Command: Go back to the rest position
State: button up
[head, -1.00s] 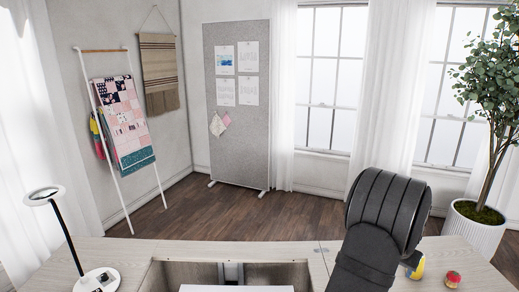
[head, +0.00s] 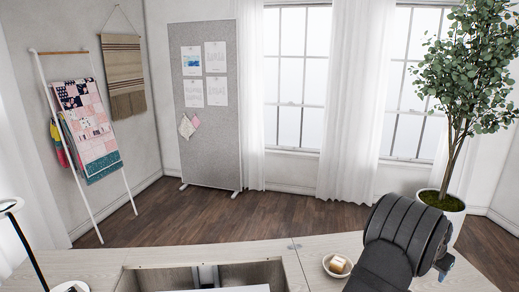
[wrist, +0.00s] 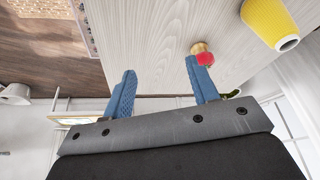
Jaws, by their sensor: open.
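My gripper (wrist: 160,72) shows in the wrist view with its two blue fingers spread wide. Nothing is between them. Behind the right finger, a small red and tan object (wrist: 204,55) stands on the pale wood top (wrist: 165,45); I cannot tell whether the finger is clear of it. In the head view my dark arm covers the front right, and only a small part of the gripper shows beyond it.
A yellow cone-shaped object (wrist: 268,20) is on the top in the wrist view. In the head view, a small bowl (head: 329,268) with a tan and white block sits left of my arm. The cabinet has an open well (head: 235,274). A lamp (head: 28,250) stands far left.

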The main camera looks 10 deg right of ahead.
jog(key=s+d+m+g, duration=0.1)
jog(key=s+d+m, duration=0.2)
jog(key=s+d, duration=0.8)
jog(key=shift+w+d+f, duration=0.1)
jog(key=shift+w+f, duration=0.7)
jog(key=shift+w, duration=0.3)
jog(key=shift+w+d+f, duration=0.1)
jog(key=shift+w+f, duration=0.65)
jog(key=shift+w, duration=0.35)
jog(key=shift+o, duration=0.5)
